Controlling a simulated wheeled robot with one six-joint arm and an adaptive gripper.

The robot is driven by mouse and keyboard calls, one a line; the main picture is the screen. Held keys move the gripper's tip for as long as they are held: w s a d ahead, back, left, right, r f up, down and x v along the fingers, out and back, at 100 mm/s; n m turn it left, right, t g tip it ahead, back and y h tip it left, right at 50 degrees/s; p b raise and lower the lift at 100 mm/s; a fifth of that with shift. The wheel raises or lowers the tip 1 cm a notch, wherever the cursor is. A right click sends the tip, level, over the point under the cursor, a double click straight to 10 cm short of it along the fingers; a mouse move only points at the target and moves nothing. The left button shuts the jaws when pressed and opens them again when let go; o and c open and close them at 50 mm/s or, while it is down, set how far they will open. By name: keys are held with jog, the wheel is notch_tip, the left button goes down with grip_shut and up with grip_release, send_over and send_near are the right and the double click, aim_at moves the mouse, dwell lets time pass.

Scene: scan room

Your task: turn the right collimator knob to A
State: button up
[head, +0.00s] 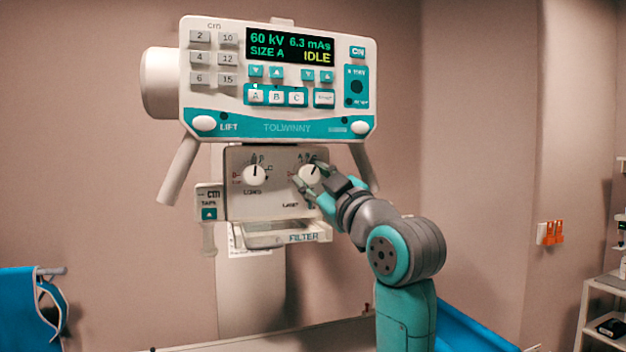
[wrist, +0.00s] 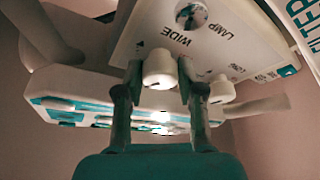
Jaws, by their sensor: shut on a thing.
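The right collimator knob (head: 311,173) is a round white knob with a dark pointer line, on the upper right of the collimator's pale front panel (head: 275,190). In the head view its pointer seems to lean up and right, but my fingers partly cover its dial letters. My gripper (head: 307,175) reaches it from the lower right. In the wrist view the right knob (wrist: 158,68) sits between the two fingers of my gripper (wrist: 159,75), which are shut on it. The left knob (head: 256,174) stands free, its pointer about upright; it also shows in the wrist view (wrist: 222,90).
The control console (head: 278,80) hangs above, its display (head: 290,46) reading SIZE A and IDLE. A handle (head: 178,170) slopes down at its left. The filter tray (head: 285,236) sits below the panel, the tape box (head: 209,202) to the left.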

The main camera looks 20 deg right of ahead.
jog(key=n+g, duration=0.1)
jog(key=n, duration=0.2)
jog(key=n+g+y, duration=0.1)
jog(key=n, duration=0.1)
jog(key=shift+d+r+n+y, duration=0.15)
jog(key=shift+n+y, duration=0.15)
jog(key=shift+n, duration=0.1)
jog(key=shift+n+g+y, duration=0.3)
jog(key=shift+n+g, duration=0.5)
jog(key=shift+n, duration=1.3)
jog(key=o, duration=1.1)
jog(key=shift+o, duration=0.2)
jog(key=r+v, duration=0.1)
jog(key=v, duration=1)
jog(key=shift+s+d+f, duration=0.2)
jog(key=shift+s+f, duration=0.25)
